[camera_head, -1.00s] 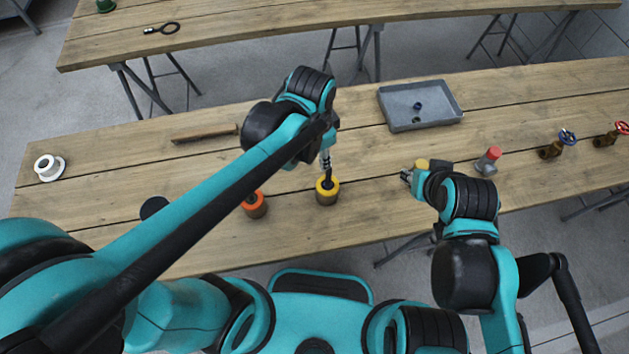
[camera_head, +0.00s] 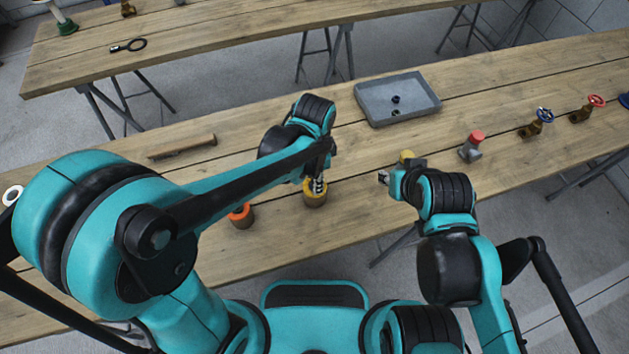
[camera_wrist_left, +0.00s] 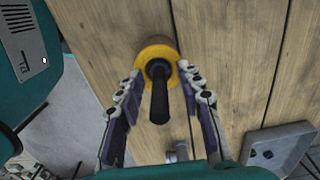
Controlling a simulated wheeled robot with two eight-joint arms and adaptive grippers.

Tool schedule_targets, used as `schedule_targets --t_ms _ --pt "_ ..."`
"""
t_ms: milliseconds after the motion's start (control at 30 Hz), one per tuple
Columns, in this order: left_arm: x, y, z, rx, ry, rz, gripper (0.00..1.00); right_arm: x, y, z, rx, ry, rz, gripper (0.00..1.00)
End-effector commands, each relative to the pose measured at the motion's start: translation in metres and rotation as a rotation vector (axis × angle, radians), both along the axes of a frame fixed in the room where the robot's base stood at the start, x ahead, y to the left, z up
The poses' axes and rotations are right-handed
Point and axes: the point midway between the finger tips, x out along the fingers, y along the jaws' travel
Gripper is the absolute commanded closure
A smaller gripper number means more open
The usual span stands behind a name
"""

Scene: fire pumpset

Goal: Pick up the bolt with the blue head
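No bolt with a clearly blue head can be made out. Two small dark pieces (camera_head: 396,99) lie in the grey tray (camera_head: 437,109); they look dark bluish in the left wrist view (camera_wrist_left: 268,154), but their shape is too small to tell. My left gripper (camera_head: 318,186) is just above a yellow-topped brown cylinder (camera_head: 315,200). In the left wrist view its open fingers (camera_wrist_left: 160,98) stand either side of a black rod (camera_wrist_left: 159,98) rising from the yellow top (camera_wrist_left: 158,55), with gaps on both sides.
An orange-topped cylinder (camera_head: 241,215) stands left of the yellow one. A yellow-topped piece (camera_head: 406,157) is by my right gripper. A red-topped fitting (camera_head: 472,147) and valves with blue (camera_head: 544,115) and red (camera_head: 596,101) wheels stand right. A wooden-handled tool (camera_head: 181,147) lies left.

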Motion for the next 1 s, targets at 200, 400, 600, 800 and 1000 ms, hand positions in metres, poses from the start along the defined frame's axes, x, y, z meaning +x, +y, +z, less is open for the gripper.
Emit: schedule_targets --t_ms 200,400,600,800,1000 --pt "0.000 0.000 -0.001 0.000 0.000 0.000 0.63 0.000 0.000 0.000 0.000 0.000 0.000 0.67" --pt "0.000 0.000 -0.001 0.000 0.000 0.000 1.00 0.000 0.000 0.000 0.000 0.000 0.000 0.67" --pt "0.000 0.000 -0.001 0.000 0.000 0.001 1.00 0.000 0.000 0.000 0.000 0.000 0.000 0.67" --pt "0.000 0.000 0.003 0.000 0.000 0.001 1.00 0.000 0.000 0.003 0.000 0.000 0.000 0.67" --pt "0.000 0.000 0.028 0.000 0.000 0.001 1.00 0.000 0.000 0.015 0.000 0.000 0.000 0.67"
